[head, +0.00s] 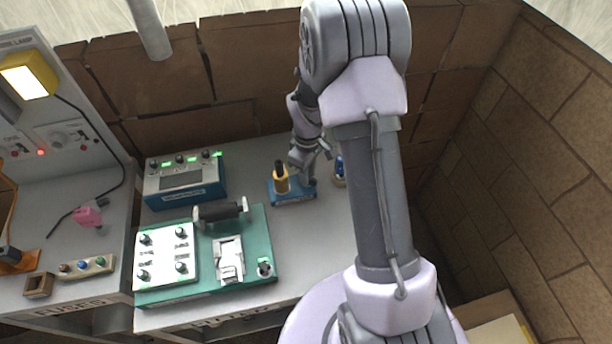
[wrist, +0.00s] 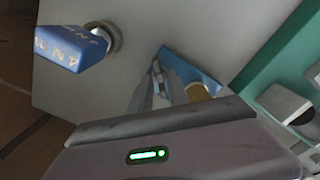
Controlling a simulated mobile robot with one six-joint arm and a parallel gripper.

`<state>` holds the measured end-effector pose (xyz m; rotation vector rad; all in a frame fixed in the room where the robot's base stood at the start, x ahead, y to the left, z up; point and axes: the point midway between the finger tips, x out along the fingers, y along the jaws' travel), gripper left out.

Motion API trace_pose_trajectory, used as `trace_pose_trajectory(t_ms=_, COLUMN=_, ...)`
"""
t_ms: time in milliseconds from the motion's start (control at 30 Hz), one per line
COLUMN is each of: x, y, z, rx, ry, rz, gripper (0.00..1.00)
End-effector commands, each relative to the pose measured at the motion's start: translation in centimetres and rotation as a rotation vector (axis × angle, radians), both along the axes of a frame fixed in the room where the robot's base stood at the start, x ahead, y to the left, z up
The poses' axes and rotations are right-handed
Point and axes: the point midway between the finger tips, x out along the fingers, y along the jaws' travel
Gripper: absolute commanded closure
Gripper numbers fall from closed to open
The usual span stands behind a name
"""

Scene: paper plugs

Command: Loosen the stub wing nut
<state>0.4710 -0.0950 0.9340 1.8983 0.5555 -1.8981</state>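A small blue base (head: 292,198) stands on the grey bench and carries a yellow cylinder (head: 281,184) with a black top. My gripper (head: 305,166) points down at the right end of this base. In the wrist view the blue base (wrist: 208,74) shows beyond my gripper's housing, with the grey fingers (wrist: 160,88) over it and a round tan end beside them. I cannot clearly make out the stub wing nut; it may be hidden at the fingers. The fingers look close together, but I cannot tell whether they grip anything.
A blue lettered block (wrist: 70,48) on a round metal mount is at the wrist view's upper left. A blue object (head: 339,166) is partly hidden by my arm. A blue instrument box (head: 185,180) and a green panel (head: 262,228) stand left. Clear bench (head: 310,240) lies in front.

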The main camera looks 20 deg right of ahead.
Motion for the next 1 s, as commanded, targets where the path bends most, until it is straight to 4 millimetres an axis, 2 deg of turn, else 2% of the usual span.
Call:
trace_pose_trajectory(t_ms=600, x=0.0, y=0.0, z=0.2, rx=0.000, ry=0.000, rz=0.000, gripper=0.73)
trace_pose_trajectory(t_ms=1000, x=0.0, y=0.0, z=3.9, rx=0.000, ry=0.000, rz=0.000, gripper=0.73)
